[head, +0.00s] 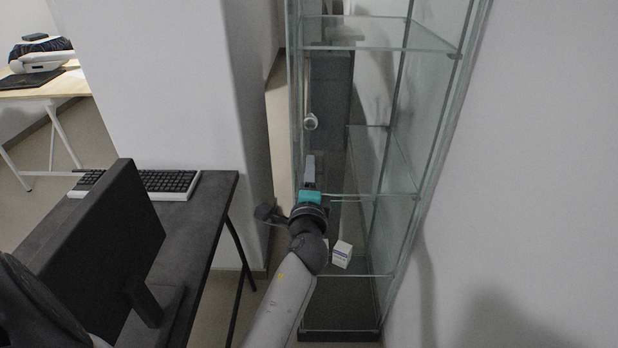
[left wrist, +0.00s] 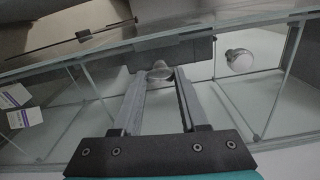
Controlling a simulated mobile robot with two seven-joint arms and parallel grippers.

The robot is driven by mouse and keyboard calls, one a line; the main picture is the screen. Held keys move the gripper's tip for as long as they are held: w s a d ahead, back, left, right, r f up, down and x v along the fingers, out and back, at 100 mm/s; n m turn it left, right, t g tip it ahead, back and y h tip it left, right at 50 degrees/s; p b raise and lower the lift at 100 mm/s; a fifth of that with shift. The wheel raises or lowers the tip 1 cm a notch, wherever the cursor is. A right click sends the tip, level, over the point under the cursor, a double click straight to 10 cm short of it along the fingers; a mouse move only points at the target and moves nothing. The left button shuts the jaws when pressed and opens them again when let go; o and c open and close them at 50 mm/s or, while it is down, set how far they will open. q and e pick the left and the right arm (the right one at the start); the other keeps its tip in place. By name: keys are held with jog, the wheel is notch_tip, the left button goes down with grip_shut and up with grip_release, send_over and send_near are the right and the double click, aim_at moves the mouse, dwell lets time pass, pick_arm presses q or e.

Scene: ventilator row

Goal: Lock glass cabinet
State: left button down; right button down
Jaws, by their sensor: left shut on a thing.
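The tall glass cabinet (head: 385,50) stands against the right wall, with glass shelves and a dark base. A second small round fitting (left wrist: 160,70) lies between the fingertips. My left gripper (head: 310,163) is at the cabinet front, below the upper knob, shut on that small fitting. The contact is partly hidden by the fingers. My right gripper is out of view.
White boxes (head: 342,253) stand on a low shelf inside the cabinet. A dark desk (head: 205,215) with a monitor (head: 105,255) and keyboard (head: 165,183) is at the left. A white pillar (head: 170,80) stands behind it. A narrow floor gap separates desk and cabinet.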

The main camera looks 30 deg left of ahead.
pick_arm(q)
jog(key=shift+n, duration=0.8)
jog(key=shift+c, duration=2.2)
grip_release()
